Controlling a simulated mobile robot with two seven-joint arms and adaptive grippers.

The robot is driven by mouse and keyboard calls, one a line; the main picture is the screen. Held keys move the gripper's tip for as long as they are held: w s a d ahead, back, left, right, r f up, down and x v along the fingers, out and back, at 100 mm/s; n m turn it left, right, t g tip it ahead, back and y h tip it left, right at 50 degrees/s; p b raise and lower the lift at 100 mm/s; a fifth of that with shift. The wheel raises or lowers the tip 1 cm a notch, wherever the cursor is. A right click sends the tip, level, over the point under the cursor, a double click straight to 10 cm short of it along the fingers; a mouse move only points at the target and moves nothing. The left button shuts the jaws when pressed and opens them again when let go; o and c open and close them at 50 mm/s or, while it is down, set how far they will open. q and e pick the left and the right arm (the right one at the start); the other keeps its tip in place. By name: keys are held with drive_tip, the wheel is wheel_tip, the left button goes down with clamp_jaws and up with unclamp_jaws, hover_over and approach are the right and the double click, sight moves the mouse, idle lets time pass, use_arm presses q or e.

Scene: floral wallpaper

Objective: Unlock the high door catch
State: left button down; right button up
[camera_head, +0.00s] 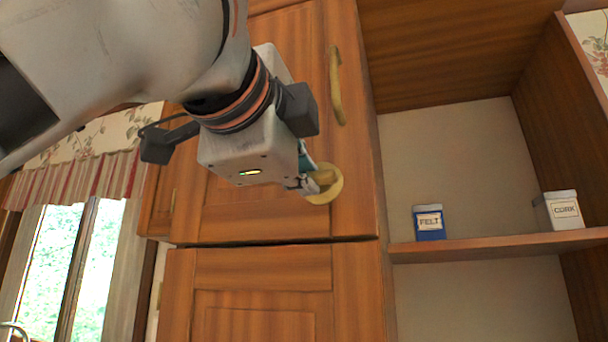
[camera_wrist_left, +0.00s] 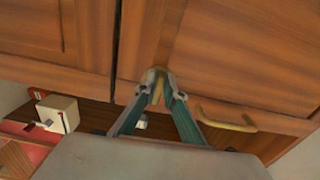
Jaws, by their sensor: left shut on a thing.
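The high door catch (camera_head: 333,186) is a round yellowish plate with a knob, near the lower right corner of the upper wooden cabinet door (camera_head: 262,190). My left gripper (camera_head: 310,180) is at the catch, with its fingers closed on the knob. In the left wrist view the gripper's green fingers (camera_wrist_left: 158,84) come together around the catch's tan knob (camera_wrist_left: 157,92), against the wood. The fingers partly hide the knob, so its exact turn is hard to read. The door looks closed. My right gripper is not in view.
A yellowish bar handle (camera_head: 335,86) stands out on the door above the catch. To the right, an open shelf (camera_head: 480,246) holds a blue FELT box (camera_head: 429,223) and a white CORK box (camera_head: 563,210). A lower cabinet door (camera_head: 262,290) lies just beneath.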

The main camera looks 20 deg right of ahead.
use_arm(q)
drive_tip(key=shift+f+n, duration=0.15)
drive_tip(key=shift+n, duration=0.15)
drive_tip(key=c, duration=2.1)
unclamp_jaws()
drive_tip(key=shift+c, duration=0.2)
drive_tip(key=v, duration=1.2)
